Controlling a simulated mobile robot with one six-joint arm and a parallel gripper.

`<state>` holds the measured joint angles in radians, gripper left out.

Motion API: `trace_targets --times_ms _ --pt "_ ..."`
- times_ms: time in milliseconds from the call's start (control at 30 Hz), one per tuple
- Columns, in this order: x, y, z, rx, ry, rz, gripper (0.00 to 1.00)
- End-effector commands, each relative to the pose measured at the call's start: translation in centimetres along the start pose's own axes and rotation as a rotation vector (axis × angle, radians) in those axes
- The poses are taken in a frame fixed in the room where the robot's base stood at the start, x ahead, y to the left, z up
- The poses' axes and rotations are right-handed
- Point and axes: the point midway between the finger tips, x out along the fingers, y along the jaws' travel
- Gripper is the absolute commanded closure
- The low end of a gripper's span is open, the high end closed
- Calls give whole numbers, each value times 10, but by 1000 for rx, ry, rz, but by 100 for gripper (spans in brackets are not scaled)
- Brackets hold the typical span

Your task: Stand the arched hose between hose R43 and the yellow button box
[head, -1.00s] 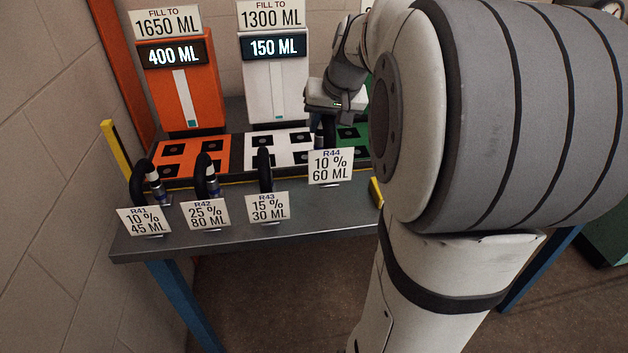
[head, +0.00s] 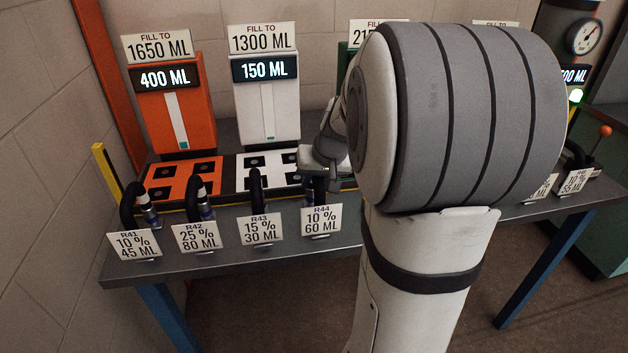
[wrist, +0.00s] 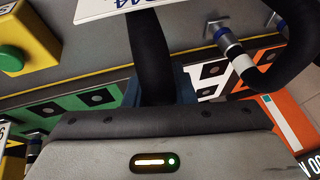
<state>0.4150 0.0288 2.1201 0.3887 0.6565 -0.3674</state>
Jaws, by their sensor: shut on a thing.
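My gripper (head: 322,172) is shut on a black arched hose (head: 320,192) with a tag reading R44, 10 %, 60 ML. In the wrist view the held hose (wrist: 152,60) runs up from the jaws to its tag. The R44 tag is now in line with the row of tags; whether the hose touches the bench is hard to tell. Hose R43 (head: 256,195) stands left of it, apart from it. In the wrist view a neighbouring hose with a blue band (wrist: 290,75) is at the right. The yellow button box (wrist: 40,45) with a green button is at the left there; my arm hides it in the head view.
Hoses R42 (head: 193,195) and R41 (head: 130,205) stand farther left along the bench front (head: 180,262). Orange (head: 180,180) and white (head: 262,172) pads lie behind, with dispensers beyond. More tags and an orange-knobbed lever (head: 604,132) are at the right.

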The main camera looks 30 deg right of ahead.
Motion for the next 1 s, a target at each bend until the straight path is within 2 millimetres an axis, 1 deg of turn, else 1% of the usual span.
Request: trace_targets --times_ms 67,100,367,600,733,867,1000 --pt "2 1 1 0 2 0 100" --pt "3 1 1 0 0 0 76" --pt "2 1 1 0 0 0 55" --pt "1 1 0 1 0 0 55" --pt "-7 0 -1 0 2 1 55" --pt "-30 0 -2 0 7 1 55" --pt "-62 1 -1 1 6 2 55"
